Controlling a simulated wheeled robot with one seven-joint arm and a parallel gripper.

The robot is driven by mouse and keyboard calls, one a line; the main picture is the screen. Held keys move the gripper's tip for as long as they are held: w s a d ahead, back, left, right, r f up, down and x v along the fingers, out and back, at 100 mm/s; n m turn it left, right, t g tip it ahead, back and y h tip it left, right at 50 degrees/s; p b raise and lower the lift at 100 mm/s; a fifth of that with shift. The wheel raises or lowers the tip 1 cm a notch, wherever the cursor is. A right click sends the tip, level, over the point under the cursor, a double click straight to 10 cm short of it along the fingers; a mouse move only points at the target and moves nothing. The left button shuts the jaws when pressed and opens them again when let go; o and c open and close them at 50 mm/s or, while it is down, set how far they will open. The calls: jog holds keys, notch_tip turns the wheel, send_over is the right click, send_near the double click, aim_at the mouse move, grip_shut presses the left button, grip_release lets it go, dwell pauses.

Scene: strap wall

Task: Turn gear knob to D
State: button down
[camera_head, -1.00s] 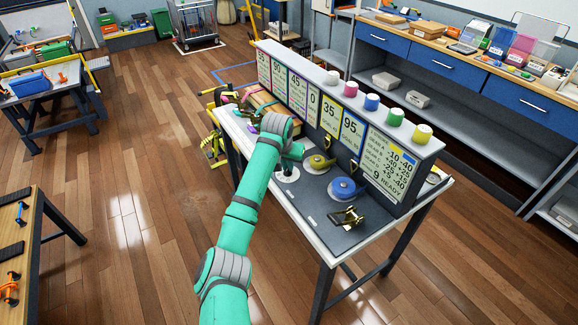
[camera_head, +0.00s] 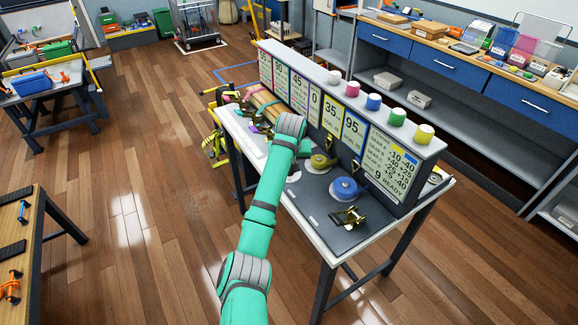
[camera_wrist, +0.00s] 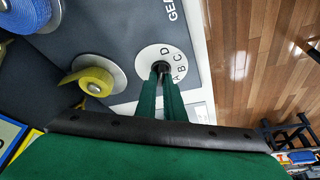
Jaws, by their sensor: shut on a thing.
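The gear knob (camera_wrist: 160,66) is a small dark knob at the middle of a white round dial (camera_wrist: 150,57) in the wrist view. The letters A, B, C and D run along the dial's right side. My gripper (camera_wrist: 161,72) reaches the knob with its two green fingers, and they are closed on it. The fingers partly cover the knob, and I cannot tell which letter it points to. In the head view my arm hides the knob and the gripper; only part of the dial's white edge (camera_head: 294,178) shows beside the arm.
A yellow strap roll (camera_wrist: 92,83) and a blue strap roll (camera_head: 345,189) sit on the grey bench top. A gold ratchet (camera_head: 348,217) lies near the bench's right end. A board of number cards (camera_head: 353,133) with coloured rolls on top stands along the back.

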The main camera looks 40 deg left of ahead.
jog(key=c, duration=1.9)
grip_release()
jog(key=shift+o, duration=0.2)
jog(key=shift+r, duration=0.1)
jog(key=v, duration=1)
jog(key=shift+s+r, duration=0.15)
jog(key=shift+r, duration=0.15)
jog(key=shift+d, duration=0.2)
